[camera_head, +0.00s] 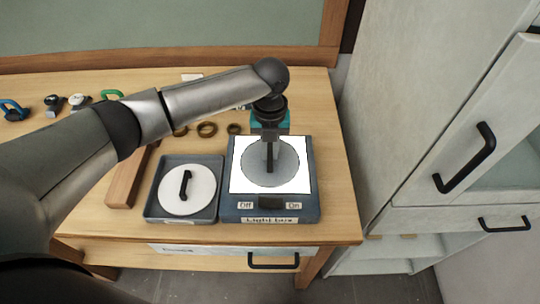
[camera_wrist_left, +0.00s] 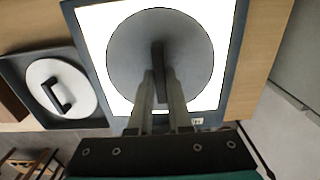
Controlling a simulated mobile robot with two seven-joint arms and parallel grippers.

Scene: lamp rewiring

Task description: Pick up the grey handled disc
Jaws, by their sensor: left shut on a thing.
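The grey handled disc (camera_head: 254,170) lies over the white lit panel of the light box (camera_head: 310,209), right of the middle of the table. My left gripper (camera_head: 269,150) reaches down over it from above, shut on its upright handle. In the left wrist view the grey disc (camera_wrist_left: 128,52) fills much of the panel, and the two fingers of my left gripper (camera_wrist_left: 160,88) close on the dark handle. I cannot tell whether the disc touches the panel. My right gripper is not in view.
A grey tray (camera_head: 152,206) holding a white disc with a black handle (camera_head: 202,186) stands just left of the light box. A wooden block (camera_head: 123,185) lies further left. Rings (camera_head: 207,129) and small handled items (camera_head: 14,110) lie behind. A pale cabinet (camera_head: 415,130) stands close at the right.

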